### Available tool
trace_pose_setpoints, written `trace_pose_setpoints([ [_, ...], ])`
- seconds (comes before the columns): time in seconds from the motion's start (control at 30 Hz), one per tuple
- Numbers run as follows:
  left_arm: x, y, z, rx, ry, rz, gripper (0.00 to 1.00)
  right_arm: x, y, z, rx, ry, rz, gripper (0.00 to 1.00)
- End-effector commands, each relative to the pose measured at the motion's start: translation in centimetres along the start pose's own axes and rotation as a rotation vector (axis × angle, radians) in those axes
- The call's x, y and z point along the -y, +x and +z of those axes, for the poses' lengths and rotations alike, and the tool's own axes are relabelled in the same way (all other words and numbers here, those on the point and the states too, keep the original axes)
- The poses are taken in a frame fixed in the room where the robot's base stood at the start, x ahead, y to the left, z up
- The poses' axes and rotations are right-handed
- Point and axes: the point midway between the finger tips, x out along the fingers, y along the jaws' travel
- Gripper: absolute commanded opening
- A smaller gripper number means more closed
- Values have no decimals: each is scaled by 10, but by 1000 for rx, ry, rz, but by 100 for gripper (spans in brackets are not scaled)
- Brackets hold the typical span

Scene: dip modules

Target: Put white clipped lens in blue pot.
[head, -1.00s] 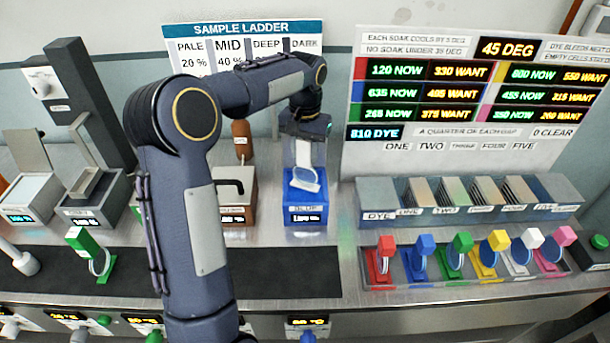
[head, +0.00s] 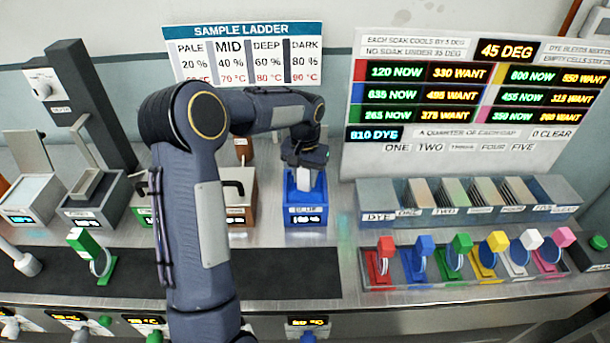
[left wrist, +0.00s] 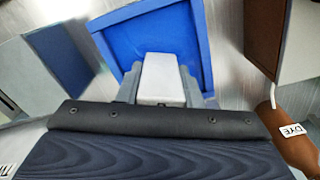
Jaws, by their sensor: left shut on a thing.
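The blue pot (head: 305,215) stands on the counter below the sample ladder sign. My left gripper (head: 304,166) is over it, pointing down. It is shut on the white clip (head: 303,180) of a lens, and the clip's lower part is at or inside the pot's opening. In the left wrist view the white clip (left wrist: 163,78) sits between the two grey fingers, with the blue pot (left wrist: 125,38) around and beyond it. The lens itself is hidden. My right gripper is not in view.
A rack (head: 400,272) at the right holds several clipped lenses, one with a white clip (head: 533,239). A brown pot (head: 240,205) stands just left of the blue pot. A green-clipped lens (head: 88,250) stands on the dark mat (head: 285,272). A divided dye bin (head: 378,200) is to the right.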

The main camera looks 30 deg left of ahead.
Motion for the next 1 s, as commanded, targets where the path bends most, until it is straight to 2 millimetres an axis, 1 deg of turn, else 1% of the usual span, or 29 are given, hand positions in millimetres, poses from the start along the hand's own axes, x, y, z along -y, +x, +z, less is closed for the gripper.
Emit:
trace_pose_setpoints([
  [0.03,0,2,0,1,0,0,34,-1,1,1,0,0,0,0],
  [0.2,0,1,0,1,0,0,54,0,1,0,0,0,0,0],
  [0.43,0,1,0,1,0,0,54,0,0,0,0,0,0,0],
  [0.57,0,-6,0,-1,1,0,54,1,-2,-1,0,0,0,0],
  [0.67,0,-18,-1,-4,0,0,54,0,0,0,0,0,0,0],
  [1.0,0,-91,-1,-5,0,0,54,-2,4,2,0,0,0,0],
])
